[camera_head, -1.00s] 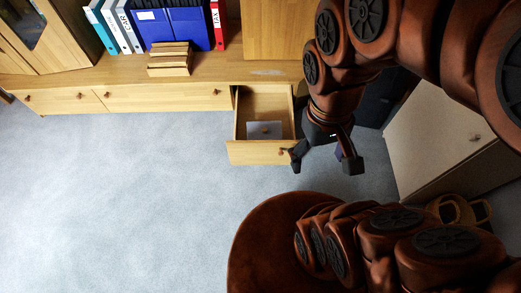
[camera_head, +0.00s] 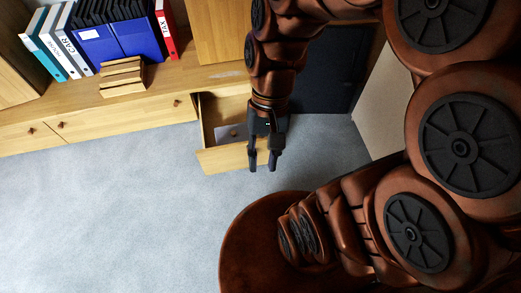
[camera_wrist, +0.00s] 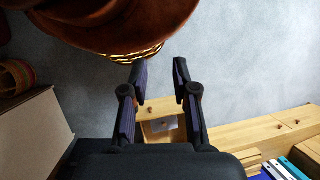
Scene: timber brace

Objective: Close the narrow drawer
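The narrow drawer (camera_head: 222,158) is pulled out of the low wooden cabinet, with a pale flat item (camera_head: 230,132) inside it. My gripper (camera_head: 262,168) is at the right end of the drawer front in the head view and hides part of it, including its knob. In the wrist view the drawer front (camera_wrist: 160,108) and its knob show beyond and between the fingers. The fingers (camera_wrist: 160,75) are apart with nothing between them. I cannot tell whether a finger touches the drawer.
A wide shut drawer (camera_head: 125,120) is left of the narrow one. A wooden block stack (camera_head: 122,78) and several binders (camera_head: 60,42) stand on the cabinet top. A pale cabinet (camera_head: 382,115) is at the right.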

